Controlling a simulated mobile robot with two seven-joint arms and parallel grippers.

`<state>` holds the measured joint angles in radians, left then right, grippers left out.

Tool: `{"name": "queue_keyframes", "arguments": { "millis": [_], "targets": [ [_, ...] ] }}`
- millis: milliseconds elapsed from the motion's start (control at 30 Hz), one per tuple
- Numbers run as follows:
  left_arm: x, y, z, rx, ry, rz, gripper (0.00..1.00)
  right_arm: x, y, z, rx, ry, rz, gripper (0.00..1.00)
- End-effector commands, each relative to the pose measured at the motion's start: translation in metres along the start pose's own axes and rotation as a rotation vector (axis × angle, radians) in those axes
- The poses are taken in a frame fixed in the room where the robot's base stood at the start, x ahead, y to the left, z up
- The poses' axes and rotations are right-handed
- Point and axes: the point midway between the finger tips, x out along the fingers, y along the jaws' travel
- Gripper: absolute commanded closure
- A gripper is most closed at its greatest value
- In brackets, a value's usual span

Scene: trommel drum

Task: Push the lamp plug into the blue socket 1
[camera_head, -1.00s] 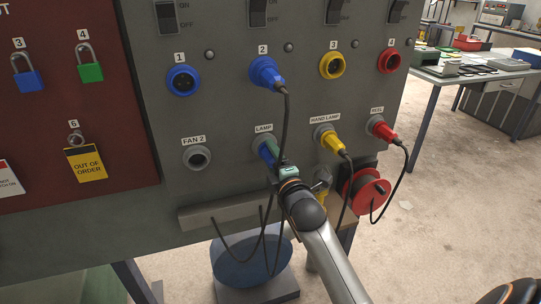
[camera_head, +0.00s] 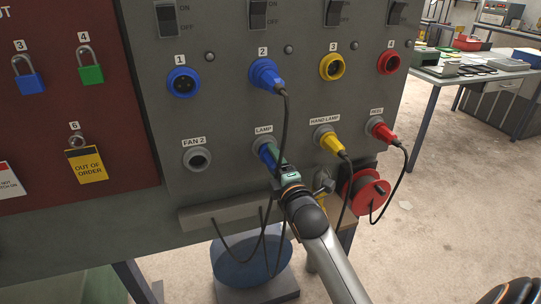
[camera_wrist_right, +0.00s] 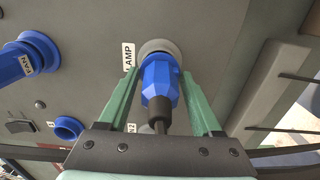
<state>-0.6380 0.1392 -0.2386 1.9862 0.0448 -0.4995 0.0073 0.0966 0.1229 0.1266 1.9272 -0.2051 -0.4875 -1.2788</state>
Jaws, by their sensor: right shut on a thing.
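The lamp plug (camera_head: 268,153) is blue and stands at the grey holder (camera_head: 263,142) under the LAMP label. It also shows in the right wrist view (camera_wrist_right: 160,82), with its black cable end towards my wrist. My right gripper (camera_head: 279,168) is shut on it, with one green finger on each side (camera_wrist_right: 163,95). Whether the plug's tip is still inside the holder cannot be told. The blue socket 1 (camera_head: 183,82) is empty, up and left of the gripper. It shows at lower left in the wrist view (camera_wrist_right: 67,127). My left gripper is not in view.
A blue plug (camera_head: 264,74) fills socket 2, its cable hanging close to my gripper. The empty FAN 2 holder (camera_head: 197,158) is to the left. Yellow (camera_head: 332,140) and red (camera_head: 383,131) plugs sit on the right. A ledge (camera_head: 225,213) juts out below.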

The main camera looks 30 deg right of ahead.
Motion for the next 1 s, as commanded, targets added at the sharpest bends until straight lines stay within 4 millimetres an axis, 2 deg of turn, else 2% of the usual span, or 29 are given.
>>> {"name": "queue_keyframes", "arguments": {
  "millis": [1000],
  "targets": [
    [-0.011, 0.002, -0.011, 0.000, -0.002, 0.001, 0.00, -0.041, 0.002, 0.000, -0.001, 0.000, 0.002, 1.00]
  ]
}}
